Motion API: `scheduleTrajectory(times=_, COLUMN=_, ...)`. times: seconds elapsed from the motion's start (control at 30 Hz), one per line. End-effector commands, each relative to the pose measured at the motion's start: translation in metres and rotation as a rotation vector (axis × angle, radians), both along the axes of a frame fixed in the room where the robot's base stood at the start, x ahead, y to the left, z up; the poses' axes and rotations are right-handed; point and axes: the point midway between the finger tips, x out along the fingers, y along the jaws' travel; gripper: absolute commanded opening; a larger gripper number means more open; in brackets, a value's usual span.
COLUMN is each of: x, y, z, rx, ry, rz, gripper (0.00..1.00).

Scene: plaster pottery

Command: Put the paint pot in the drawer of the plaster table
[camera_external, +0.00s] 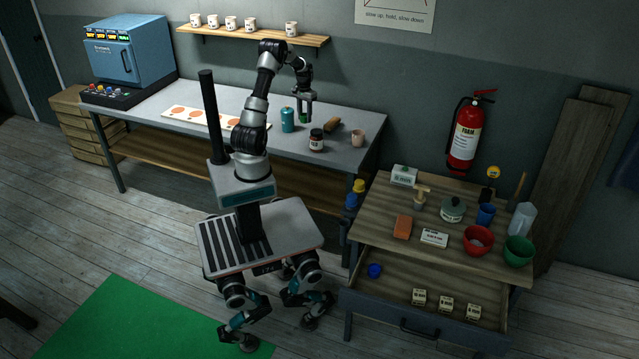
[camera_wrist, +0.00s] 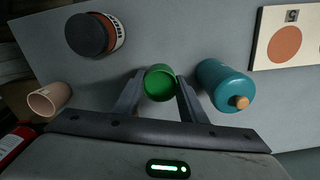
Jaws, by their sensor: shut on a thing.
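The small green paint pot (camera_wrist: 159,84) is between the fingers of my gripper (camera_wrist: 158,76) in the wrist view. My gripper (camera_external: 304,112) is shut on it, over the grey workbench beside a teal bottle. Only a bit of the green pot (camera_external: 303,118) shows in the external view; I cannot tell whether it touches the bench. The plaster table (camera_external: 385,203) stands at the right, with its drawer (camera_external: 395,287) pulled open at the front. A small blue pot (camera_external: 374,270) lies at the drawer's left, and three small labelled boxes (camera_external: 446,303) lie at its right.
On the grey bench (camera_external: 240,102), a teal bottle (camera_external: 288,120), a dark-lidded jar (camera_external: 316,139), a brush (camera_external: 332,125) and a beige cup (camera_external: 357,138) surround my gripper. A shelf (camera_external: 255,34) with mugs hangs behind. Bowls and tools crowd the plaster table's top. The drawer's middle is clear.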

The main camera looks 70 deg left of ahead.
Motion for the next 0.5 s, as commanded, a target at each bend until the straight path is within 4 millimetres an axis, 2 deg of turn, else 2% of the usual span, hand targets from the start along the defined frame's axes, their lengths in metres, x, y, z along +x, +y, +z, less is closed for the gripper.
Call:
scheduleTrajectory(times=0.17, x=0.001, y=0.001, z=0.019, rx=0.004, ry=-0.003, rz=0.0, gripper=0.15)
scheduleTrajectory(times=0.37, x=0.001, y=0.001, z=0.054, rx=0.003, ry=-0.004, rz=-0.001, gripper=0.15)
scheduleTrajectory(times=0.5, x=0.023, y=-0.02, z=0.048, rx=-0.001, ry=0.0, rz=-0.051, gripper=0.15)
